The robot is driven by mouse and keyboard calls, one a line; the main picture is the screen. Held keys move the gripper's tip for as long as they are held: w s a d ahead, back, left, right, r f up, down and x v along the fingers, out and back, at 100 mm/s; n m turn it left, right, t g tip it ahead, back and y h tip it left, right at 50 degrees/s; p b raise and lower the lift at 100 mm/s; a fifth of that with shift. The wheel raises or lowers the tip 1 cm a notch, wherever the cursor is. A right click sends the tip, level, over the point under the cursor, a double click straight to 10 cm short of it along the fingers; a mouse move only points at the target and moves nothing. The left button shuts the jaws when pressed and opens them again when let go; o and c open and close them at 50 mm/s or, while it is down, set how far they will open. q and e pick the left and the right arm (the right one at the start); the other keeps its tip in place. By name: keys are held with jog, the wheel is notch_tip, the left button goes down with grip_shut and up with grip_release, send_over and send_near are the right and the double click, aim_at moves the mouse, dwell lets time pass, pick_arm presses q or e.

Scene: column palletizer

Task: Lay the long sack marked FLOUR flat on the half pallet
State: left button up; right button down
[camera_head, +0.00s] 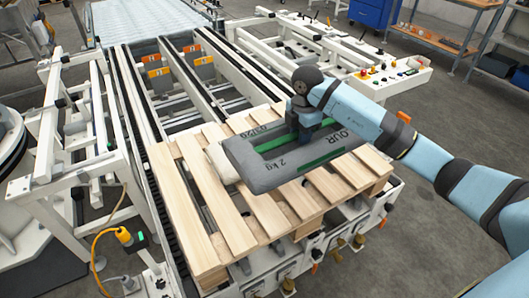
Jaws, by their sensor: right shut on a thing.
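The long grey sack (262,180) has a green stripe, the letters "OUR" and "2 kg" showing. It lies roughly level over the right part of the wooden half pallet (197,190). Whether it rests on the slats or hangs just above them I cannot tell. My right gripper (303,137) points down at the sack's middle and is shut on it. The gripper and wrist hide part of the print. A pale beige piece (219,162) shows at the sack's left end; I cannot tell what it is. My left gripper is out of view.
The pallet sits on a conveyor with dark rails (150,115). A white frame (95,130) stands left of it, and a control panel with buttons (395,76) stands at the back right. The left slats are bare. A shelf (450,25) and blue cabinet (373,12) are far back.

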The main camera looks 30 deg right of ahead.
notch_tip(320, 180, down, 20)
jog(key=shift+r, duration=0.2)
dwell(0.6)
jog(key=shift+b, duration=0.3)
jog(key=c, duration=1.1)
grip_release()
jog(key=shift+f, duration=0.15)
jog(key=shift+c, duration=0.2)
jog(key=shift+o, duration=1.3)
jog(key=shift+s, duration=0.1)
